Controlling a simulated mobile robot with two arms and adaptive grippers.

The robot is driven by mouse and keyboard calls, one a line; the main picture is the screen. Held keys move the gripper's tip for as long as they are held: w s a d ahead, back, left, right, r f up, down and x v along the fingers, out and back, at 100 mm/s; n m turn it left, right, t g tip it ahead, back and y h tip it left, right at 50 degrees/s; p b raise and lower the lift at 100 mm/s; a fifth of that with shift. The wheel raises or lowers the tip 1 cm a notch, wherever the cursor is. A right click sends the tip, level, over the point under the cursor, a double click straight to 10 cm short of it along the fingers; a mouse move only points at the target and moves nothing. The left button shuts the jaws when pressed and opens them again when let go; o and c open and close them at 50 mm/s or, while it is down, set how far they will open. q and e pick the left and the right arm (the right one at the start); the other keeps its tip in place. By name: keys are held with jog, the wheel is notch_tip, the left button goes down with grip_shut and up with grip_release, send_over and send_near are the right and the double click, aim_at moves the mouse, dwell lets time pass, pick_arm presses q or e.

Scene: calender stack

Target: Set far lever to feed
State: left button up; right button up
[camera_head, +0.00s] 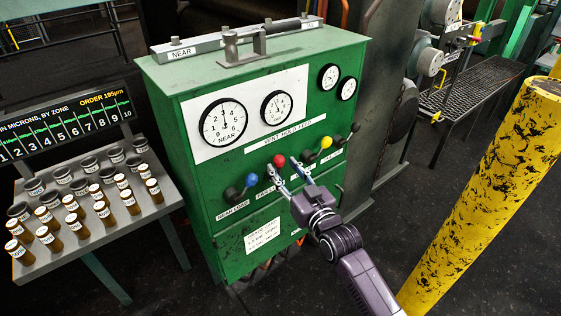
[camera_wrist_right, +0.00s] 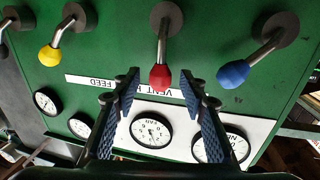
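The far lever has a red knob (camera_head: 279,160) and stands second from the left on the green cabinet's front. A label partly reading "FAR L" is below it. In the right wrist view the red knob (camera_wrist_right: 160,76) sits between my fingertips, its stem nearly straight. My right gripper (camera_head: 283,168) is open, with one finger on each side of the knob and gaps visible in the right wrist view (camera_wrist_right: 158,78). A "VENT HOLD FEED" strip (camera_head: 287,144) runs above the levers. My left gripper is not in view.
The blue-knobbed lever (camera_head: 252,180) is close on the left, the yellow (camera_head: 326,142) and black (camera_head: 355,127) ones on the right. A rack of labelled cylinders (camera_head: 72,236) stands left. A yellow post (camera_head: 490,195) stands at the right.

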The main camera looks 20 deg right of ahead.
aim_at(282, 166)
jog(key=shift+w+a, duration=0.15)
jog(key=shift+w, duration=0.65)
jog(key=shift+w+a, duration=0.15)
jog(key=shift+w, duration=0.65)
jog(key=shift+c, duration=0.6)
grip_shut()
